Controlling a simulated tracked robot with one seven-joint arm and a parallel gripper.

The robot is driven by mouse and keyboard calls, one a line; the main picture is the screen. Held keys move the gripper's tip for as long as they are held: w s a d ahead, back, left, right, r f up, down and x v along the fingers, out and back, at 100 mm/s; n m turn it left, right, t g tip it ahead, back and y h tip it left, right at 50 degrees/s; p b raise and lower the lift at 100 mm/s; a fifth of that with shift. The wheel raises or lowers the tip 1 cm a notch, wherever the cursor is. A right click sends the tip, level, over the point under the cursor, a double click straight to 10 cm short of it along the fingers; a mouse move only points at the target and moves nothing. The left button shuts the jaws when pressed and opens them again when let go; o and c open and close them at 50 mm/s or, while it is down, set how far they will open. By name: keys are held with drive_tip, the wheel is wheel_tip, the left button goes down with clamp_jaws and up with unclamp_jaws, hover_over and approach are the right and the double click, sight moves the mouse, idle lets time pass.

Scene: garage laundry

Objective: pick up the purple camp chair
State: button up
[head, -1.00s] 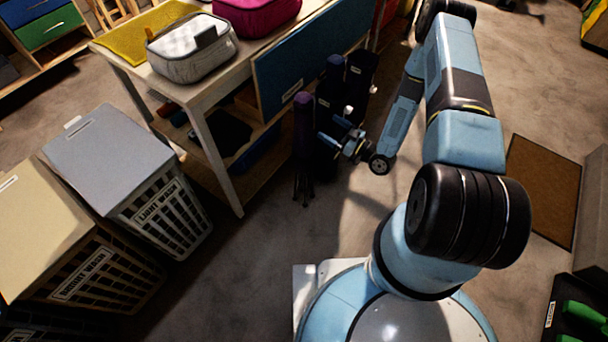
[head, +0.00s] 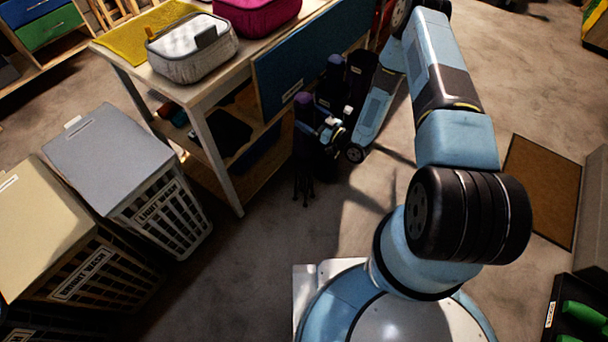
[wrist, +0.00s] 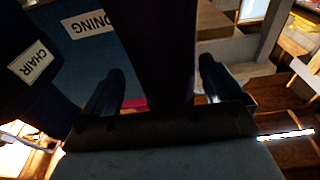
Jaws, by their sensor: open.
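The purple camp chair (head: 304,108) is a slim, dark purple rolled bundle. It stands upright on the floor beside the wooden table, with thin dark feet at its bottom. My gripper (head: 322,128) is at its upper part, on the right side. In the wrist view, a dark upright bundle that looks like this chair (wrist: 155,40) rises between my two open fingers (wrist: 162,72). Gaps show on both sides of it, and I cannot tell if either finger touches it. Part of the chair's middle is hidden by my gripper in the head view.
Other dark bundles (head: 358,72) stand close behind and to the right; one has a CHAIR label (wrist: 33,62) in the wrist view. The table (head: 222,155) with a blue panel (head: 300,65) is close by. Laundry hampers (head: 110,150) stand left. Floor in front is clear.

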sight(300, 112)
drive_tip(key=x, duration=0.4)
drive_tip(key=shift+s+a, duration=0.1)
drive_tip(key=shift+a, duration=0.2)
drive_tip(key=shift+c, duration=0.2)
clamp_jaws()
idle(0.4)
